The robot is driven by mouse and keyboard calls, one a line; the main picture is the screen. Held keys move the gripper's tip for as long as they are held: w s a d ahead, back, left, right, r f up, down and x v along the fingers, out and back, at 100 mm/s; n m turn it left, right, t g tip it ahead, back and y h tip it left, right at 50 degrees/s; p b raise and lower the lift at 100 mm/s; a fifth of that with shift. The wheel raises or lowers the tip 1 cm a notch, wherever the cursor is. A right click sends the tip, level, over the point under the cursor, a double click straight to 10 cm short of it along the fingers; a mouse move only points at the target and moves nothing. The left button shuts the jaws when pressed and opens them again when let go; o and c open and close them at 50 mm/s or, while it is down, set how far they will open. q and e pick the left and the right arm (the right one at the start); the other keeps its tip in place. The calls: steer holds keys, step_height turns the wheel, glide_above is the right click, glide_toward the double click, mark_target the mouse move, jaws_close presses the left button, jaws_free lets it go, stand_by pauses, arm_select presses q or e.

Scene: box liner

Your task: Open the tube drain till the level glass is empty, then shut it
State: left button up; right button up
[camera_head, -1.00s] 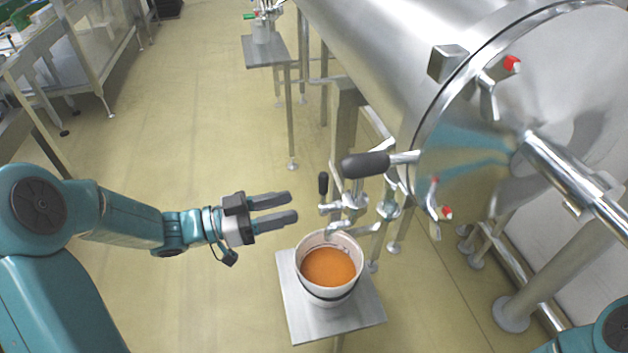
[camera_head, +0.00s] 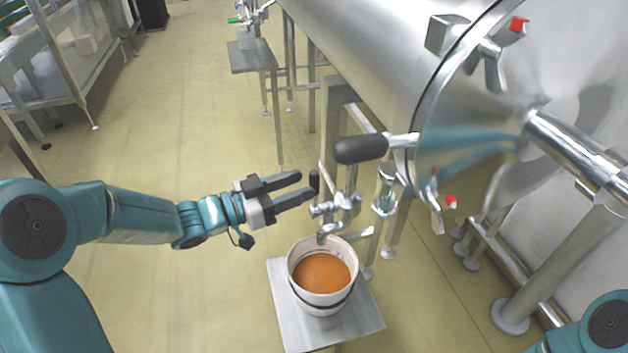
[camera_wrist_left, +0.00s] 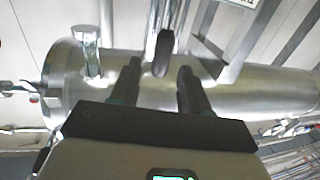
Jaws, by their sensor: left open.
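The tube drain (camera_head: 338,207) is a metal valve with a spout over a bucket. Its small black upright handle (camera_head: 314,183) stands at the left of the valve. My left gripper (camera_head: 306,186) is open, its two fingers pointing right with their tips close to that handle. In the left wrist view a black handle (camera_wrist_left: 163,50) shows between and beyond the open fingers (camera_wrist_left: 158,85); contact cannot be told. A short glass-like cylinder (camera_head: 386,187), apparently the level glass, is right of the valve; its level is too small to read. My right gripper is out of view.
A white bucket (camera_head: 328,303) of orange-brown liquid stands on a metal stand (camera_head: 290,325) under the spout. A large black-gripped lever (camera_head: 361,149) juts left above the valve. The steel tank (camera_head: 375,50) fills the upper right.

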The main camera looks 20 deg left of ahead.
mark_target(315, 180)
arm_select(q)
steer(key=shift+x, duration=2.3)
steer(key=shift+a, duration=0.1)
jaws_close()
